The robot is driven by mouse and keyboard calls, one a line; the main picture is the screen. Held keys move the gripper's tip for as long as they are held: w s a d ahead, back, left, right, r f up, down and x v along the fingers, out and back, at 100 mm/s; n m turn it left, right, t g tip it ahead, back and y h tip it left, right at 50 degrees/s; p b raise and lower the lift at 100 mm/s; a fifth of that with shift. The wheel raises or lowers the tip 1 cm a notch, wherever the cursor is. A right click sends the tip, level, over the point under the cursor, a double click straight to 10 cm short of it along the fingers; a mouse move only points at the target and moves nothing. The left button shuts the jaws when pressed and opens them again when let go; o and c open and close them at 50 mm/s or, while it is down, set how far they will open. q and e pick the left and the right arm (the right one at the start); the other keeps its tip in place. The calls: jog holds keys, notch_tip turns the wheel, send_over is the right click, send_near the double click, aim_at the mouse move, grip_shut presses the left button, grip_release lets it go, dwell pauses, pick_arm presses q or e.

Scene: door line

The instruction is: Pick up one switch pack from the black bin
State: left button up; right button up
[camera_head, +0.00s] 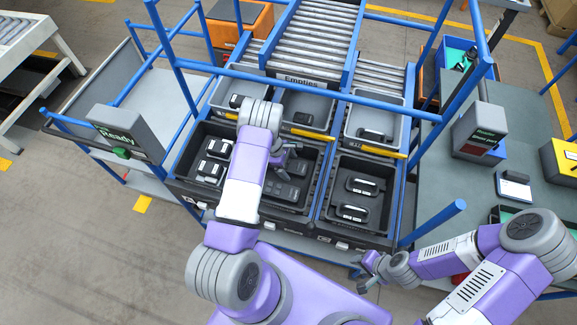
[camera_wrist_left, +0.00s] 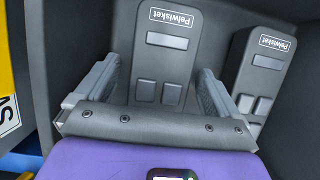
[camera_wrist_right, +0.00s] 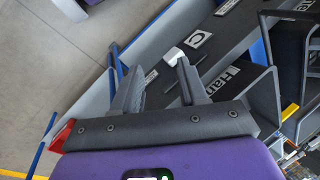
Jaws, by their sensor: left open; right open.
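The switch packs are dark grey blocks with two square buttons and a white label. In the left wrist view one switch pack (camera_wrist_left: 165,45) lies between the spread fingers of my left gripper (camera_wrist_left: 155,88), and a second switch pack (camera_wrist_left: 262,70) lies to its right. In the head view several such packs (camera_head: 287,193) lie in the middle black bin (camera_head: 314,190), partly hidden by my left arm. My left gripper (camera_head: 286,152) is open over this bin; whether its fingers touch the pack I cannot tell. My right gripper (camera_head: 368,272) is open and empty, before the rack; it also shows in the right wrist view (camera_wrist_right: 150,75).
A left bin holds black-and-white packs (camera_head: 210,170); a right bin holds black handled parts (camera_head: 355,212). Smaller grey bins (camera_head: 375,122) stand behind, below a roller chute (camera_head: 312,38). Blue rack posts (camera_head: 432,223) rise around. A grey table (camera_head: 425,170) stands at right.

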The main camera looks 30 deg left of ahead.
pick_arm(q)
jog(key=shift+f+b, duration=0.25)
jog(key=shift+b, duration=0.2)
jog(key=c, duration=1.1)
